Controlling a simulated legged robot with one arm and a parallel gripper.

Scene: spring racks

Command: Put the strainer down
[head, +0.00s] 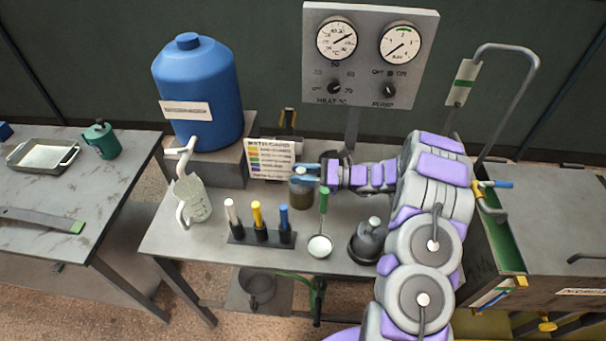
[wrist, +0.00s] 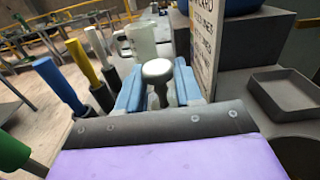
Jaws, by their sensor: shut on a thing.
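My gripper (head: 306,173) is above the middle of the workbench, with its blue fingers shut on a pale, rounded knob. In the wrist view, the knob (wrist: 157,69) of the strainer stands upright between the fingers (wrist: 158,90). Below the fingers in the head view is a brownish, see-through cylinder (head: 302,194). I cannot tell whether it is the strainer's body or a separate jar, or whether it touches the bench. A ladle-like tool with a green handle (head: 324,201) and white bowl (head: 320,246) is just right of and in front of it.
A rack (head: 262,238) with white, yellow and blue handles is in front left. A pale jug (head: 193,200) is at left. A black pot-like object with a pale knob (head: 368,241) is at right. A card (head: 271,160) and blue tank (head: 197,90) stand behind. Bare bench (head: 160,239) shows at front left.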

